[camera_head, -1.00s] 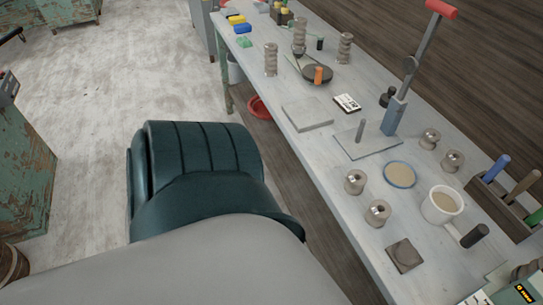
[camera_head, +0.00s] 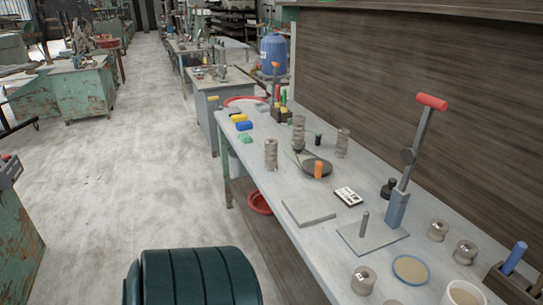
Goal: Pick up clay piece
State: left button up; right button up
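I cannot tell for sure which thing is the clay piece. Small blocks in yellow (camera_head: 238,118), blue (camera_head: 243,126) and green (camera_head: 245,138) lie near the far left end of the long grey workbench (camera_head: 255,178). A flat grey slab (camera_head: 308,213) lies near the bench's front edge. A round dish with a tan top (camera_head: 410,269) sits farther right, near the bottom of the view. Neither of my grippers is in view.
A lever press with a red handle (camera_head: 397,205) stands on the bench among several ridged metal cylinders (camera_head: 364,280). A white mug (camera_head: 460,297) is at lower right. A red bowl (camera_head: 260,203) is below the bench. Open floor (camera_head: 130,180) lies left.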

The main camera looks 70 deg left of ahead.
aim_at(270, 146)
jog(key=k+l, duration=0.15)
jog(key=k, duration=0.35)
jog(key=u, duration=2)
jog(key=i+j+z, duration=0.35)
jog(key=i+j, duration=0.15)
jog(key=i, duration=0.25)
jog(key=i+j+z, duration=0.4)
jog(key=i+j, duration=0.3)
